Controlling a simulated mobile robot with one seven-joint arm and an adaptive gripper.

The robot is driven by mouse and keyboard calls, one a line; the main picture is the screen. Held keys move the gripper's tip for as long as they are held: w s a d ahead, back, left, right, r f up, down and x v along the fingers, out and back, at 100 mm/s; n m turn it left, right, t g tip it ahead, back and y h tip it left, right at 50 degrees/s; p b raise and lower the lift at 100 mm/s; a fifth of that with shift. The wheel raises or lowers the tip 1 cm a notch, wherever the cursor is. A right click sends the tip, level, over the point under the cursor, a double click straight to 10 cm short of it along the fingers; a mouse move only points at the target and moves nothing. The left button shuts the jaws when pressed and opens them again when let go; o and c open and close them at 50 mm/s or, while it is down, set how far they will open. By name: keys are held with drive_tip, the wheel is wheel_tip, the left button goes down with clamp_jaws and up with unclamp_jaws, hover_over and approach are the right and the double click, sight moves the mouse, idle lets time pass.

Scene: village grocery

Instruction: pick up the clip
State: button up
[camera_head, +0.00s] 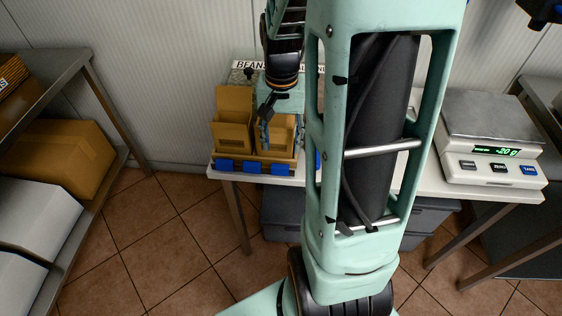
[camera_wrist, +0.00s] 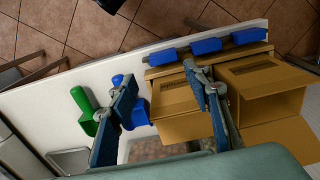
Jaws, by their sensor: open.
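I cannot pick out a clip for certain. Three small blue pieces sit in a row along the front edge of a wooden stand; the middle one (camera_head: 252,167) shows in the head view, and one (camera_wrist: 206,46) shows in the wrist view. My gripper (camera_head: 264,128) hangs over the cardboard bins on the stand. A green scoop-like object (camera_wrist: 83,110) and a blue one (camera_wrist: 138,108) lie on the white table, the blue one partly hidden by a finger.
Open cardboard bins (camera_head: 234,107) stand under a beans sign (camera_head: 242,65). A scale (camera_head: 491,165) stands at the table's right end. Shelving with a cardboard box (camera_head: 62,155) is at left. Grey crates are under the table. My arm hides the table's middle.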

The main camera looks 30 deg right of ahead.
sight(280, 166)
drive_tip(key=f, duration=0.6)
drive_tip(key=f+b, duration=0.1)
drive_tip(key=f, duration=0.2)
drive_tip(key=shift+w+a+f, duration=0.1)
drive_tip(key=shift+w+f, duration=0.05)
drive_tip(key=shift+w, duration=0.15)
drive_tip(key=c, duration=0.6)
